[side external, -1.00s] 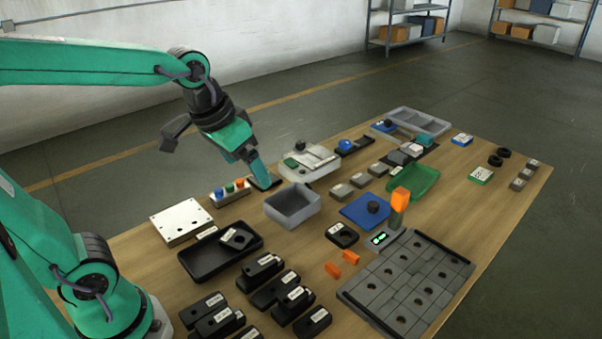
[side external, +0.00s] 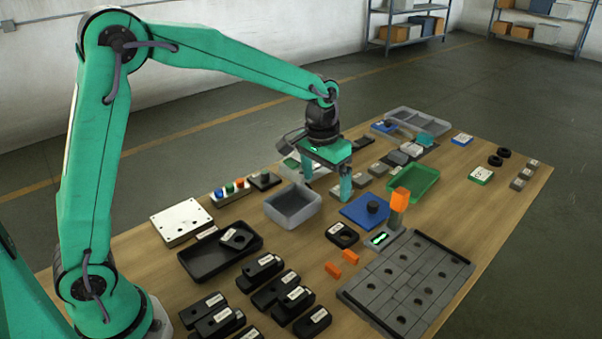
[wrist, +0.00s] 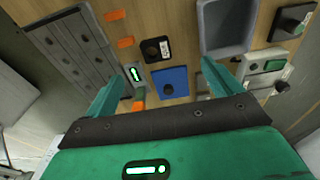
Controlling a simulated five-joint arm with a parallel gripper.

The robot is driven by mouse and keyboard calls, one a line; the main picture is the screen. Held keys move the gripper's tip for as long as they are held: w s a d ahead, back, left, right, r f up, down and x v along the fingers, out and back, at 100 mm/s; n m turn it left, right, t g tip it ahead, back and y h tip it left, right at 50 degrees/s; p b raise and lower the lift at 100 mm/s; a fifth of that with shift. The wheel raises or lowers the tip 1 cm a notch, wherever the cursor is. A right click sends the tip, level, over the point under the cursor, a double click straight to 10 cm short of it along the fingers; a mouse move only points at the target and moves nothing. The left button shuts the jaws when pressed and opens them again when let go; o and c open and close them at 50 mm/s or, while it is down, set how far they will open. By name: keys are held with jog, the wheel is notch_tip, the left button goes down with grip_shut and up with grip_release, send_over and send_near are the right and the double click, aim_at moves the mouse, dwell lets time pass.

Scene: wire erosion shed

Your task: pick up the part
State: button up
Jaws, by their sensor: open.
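The frames do not settle which object is the part. My gripper (side external: 327,186) is open and empty, fingers pointing down, above the middle of the table beside the grey bin. In the wrist view, my gripper (wrist: 162,75) has its fingers spread on either side of a blue plate (wrist: 170,84) with a black round knob; the plate (side external: 358,214) lies to the right of the fingers in the side view. A black part with a hole (side external: 341,235) lies in front of it. Another black part (side external: 238,238) lies in the black tray (side external: 195,272). Several labelled black blocks (side external: 262,271) lie in front.
The grey bin (side external: 293,221) stands just left of my fingers. An orange-topped post (side external: 399,203) stands upright right of the blue plate. A green tray (side external: 424,187), a dark tiled plate (side external: 375,301) and two orange pieces (side external: 350,257) are nearby. Bare wood shows at the right.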

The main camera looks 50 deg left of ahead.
jog(key=g, duration=0.1)
send_over(342, 238)
notch_tip(342, 238, down, 9)
jog(key=shift+f, duration=3.75)
jog(key=c, duration=1.3)
jog(key=shift+w+r, duration=0.1)
jog(key=shift+c, duration=0.6)
jog(key=shift+r, duration=0.15)
